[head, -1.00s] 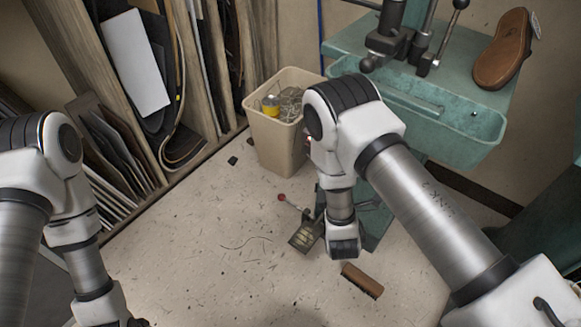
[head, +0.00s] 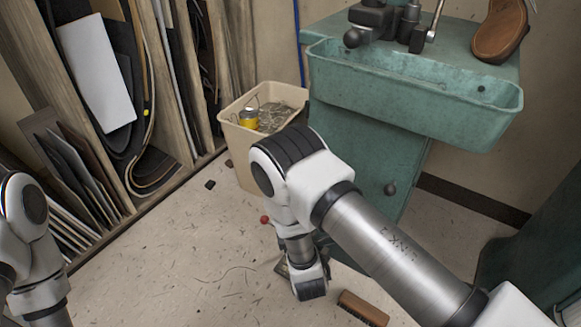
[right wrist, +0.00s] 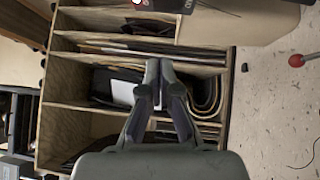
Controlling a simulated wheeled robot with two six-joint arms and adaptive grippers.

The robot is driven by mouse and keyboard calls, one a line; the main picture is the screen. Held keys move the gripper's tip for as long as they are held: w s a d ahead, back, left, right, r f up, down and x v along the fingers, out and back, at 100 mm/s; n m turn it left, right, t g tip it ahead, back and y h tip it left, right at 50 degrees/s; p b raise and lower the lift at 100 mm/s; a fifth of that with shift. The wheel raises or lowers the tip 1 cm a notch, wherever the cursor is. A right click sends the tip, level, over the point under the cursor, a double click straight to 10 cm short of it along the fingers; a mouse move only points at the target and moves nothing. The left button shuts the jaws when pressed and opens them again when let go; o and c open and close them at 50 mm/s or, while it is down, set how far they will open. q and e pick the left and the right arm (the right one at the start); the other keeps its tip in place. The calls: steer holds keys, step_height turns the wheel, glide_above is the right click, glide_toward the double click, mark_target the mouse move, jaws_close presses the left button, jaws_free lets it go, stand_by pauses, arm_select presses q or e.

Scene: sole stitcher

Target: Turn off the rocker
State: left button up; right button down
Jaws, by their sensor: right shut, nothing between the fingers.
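The green sole stitcher (head: 380,150) stands at the upper right of the head view, with a trough and dark metal parts on top. I cannot make out a rocker switch in the head view. A dark panel with pale lettering (right wrist: 165,7) is cut off at the top edge of the right wrist view; I cannot tell whether it holds the rocker. My right gripper (right wrist: 158,72) is shut and empty in the right wrist view.
A beige bin (head: 240,150) with scraps and a yellow spool stands left of the stitcher. A wooden rack (head: 180,75) of sheets lines the left wall. A brush (head: 362,308) and a red-ended rod (head: 265,219) are low down. A brown shoe (head: 500,32) sits on the stitcher.

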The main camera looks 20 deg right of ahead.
steer(key=w+d+r+b, duration=0.1)
steer(key=w+d+b, duration=0.3)
steer(key=w, duration=0.7)
steer(key=shift+w+d+r+b, duration=0.15)
steer(key=shift+w+r+b, duration=0.1)
steer(key=shift+b, duration=0.7)
steer(key=shift+w+d+r+m+g+p, duration=0.25)
steer(key=shift+m+g+p, duration=0.15)
steer(key=shift+p, duration=0.6)
steer(key=shift+a, duration=0.1)
